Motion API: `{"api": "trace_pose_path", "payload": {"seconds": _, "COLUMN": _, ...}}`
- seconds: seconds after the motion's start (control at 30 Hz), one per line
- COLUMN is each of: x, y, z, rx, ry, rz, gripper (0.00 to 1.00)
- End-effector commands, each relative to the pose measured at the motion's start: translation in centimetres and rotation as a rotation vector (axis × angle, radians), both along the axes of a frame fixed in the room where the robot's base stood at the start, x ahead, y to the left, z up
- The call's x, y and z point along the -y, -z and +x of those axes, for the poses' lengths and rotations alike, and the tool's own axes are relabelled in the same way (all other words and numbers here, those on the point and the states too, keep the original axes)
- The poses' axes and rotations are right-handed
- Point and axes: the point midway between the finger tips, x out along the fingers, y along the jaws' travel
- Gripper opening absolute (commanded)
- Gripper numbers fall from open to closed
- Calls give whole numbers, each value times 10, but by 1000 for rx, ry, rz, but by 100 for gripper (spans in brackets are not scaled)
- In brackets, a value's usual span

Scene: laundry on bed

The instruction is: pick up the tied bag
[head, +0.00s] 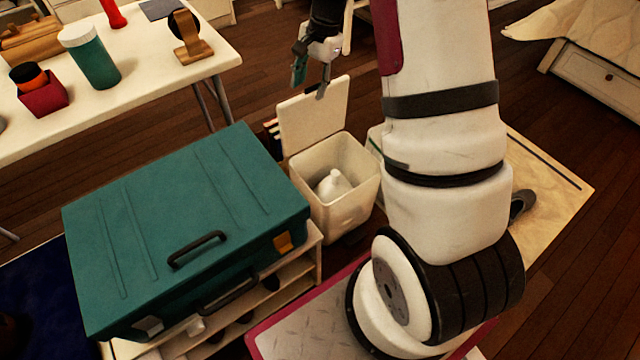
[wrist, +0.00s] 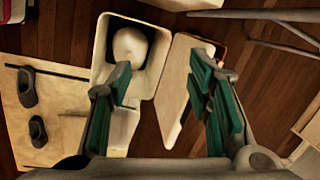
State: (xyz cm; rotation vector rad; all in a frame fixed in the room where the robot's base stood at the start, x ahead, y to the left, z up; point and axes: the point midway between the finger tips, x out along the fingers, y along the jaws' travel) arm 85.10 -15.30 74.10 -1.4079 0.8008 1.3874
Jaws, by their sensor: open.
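The tied bag (head: 333,185) is white with a knotted top. It sits inside an open cream bin (head: 342,215), and its lower part is hidden by the bin's walls. In the wrist view, the bag (wrist: 129,46) shows as a pale round shape in the bin's mouth, just beyond the left finger. My gripper (head: 312,79) is open and empty, with teal finger pads. It is above and behind the bin's raised lid (head: 313,112), apart from the bag. In the wrist view, the lid (wrist: 177,90) lies between the fingers of my gripper (wrist: 162,82).
A large teal case (head: 170,215) stands on a low shelf unit (head: 312,262) left of the bin. A white table (head: 150,75) with several items is at upper left. Dark shoes (wrist: 28,88) rest on a pale mat (wrist: 60,105). Bare wooden floor lies behind the bin.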

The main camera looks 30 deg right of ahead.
Motion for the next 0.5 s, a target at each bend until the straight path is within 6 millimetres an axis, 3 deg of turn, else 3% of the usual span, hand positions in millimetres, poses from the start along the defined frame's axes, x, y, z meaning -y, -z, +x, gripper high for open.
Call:
{"api": "trace_pose_path", "payload": {"seconds": 0.03, "x": 14, "y": 47, "z": 7, "rx": -31, "ry": 57, "rz": 5, "gripper": 46}}
{"api": "trace_pose_path", "payload": {"seconds": 0.3, "x": 76, "y": 223, "z": 18, "rx": -130, "ry": 334, "rz": 3, "gripper": 46}}
{"api": "trace_pose_path", "payload": {"seconds": 0.4, "x": 92, "y": 271, "z": 13, "rx": -157, "ry": 406, "rz": -4, "gripper": 46}}
{"api": "trace_pose_path", "payload": {"seconds": 0.5, "x": 102, "y": 304, "z": 9, "rx": -175, "ry": 454, "rz": -8, "gripper": 46}}
